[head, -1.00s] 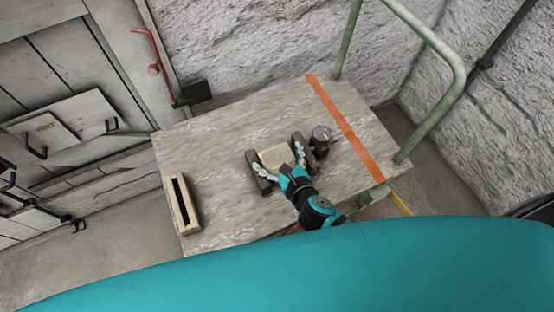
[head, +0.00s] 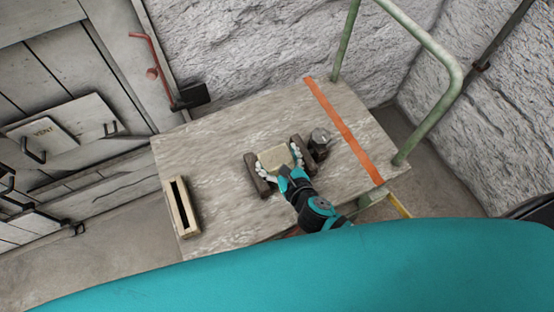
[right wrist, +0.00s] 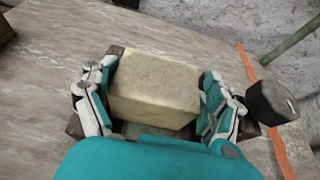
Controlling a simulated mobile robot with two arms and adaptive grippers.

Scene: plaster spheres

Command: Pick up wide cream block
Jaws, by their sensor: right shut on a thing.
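The wide cream block (head: 274,156) is on the cart top, between two dark brown bars. It also fills the middle of the right wrist view (right wrist: 155,88). My right gripper (head: 281,166) reaches in from below and is shut on the block, with one finger against each of its left and right sides. In the right wrist view the fingers (right wrist: 152,98) press at both ends of the block. Whether the block's underside touches anything is hidden. My left gripper is not in view.
Dark brown bars (head: 257,175) flank the block closely. A dark metal cylinder (head: 320,140) stands just right of it. A slotted wooden box (head: 182,207) lies at the cart top's left edge. An orange stripe (head: 342,128) and a green rail (head: 458,75) are at right.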

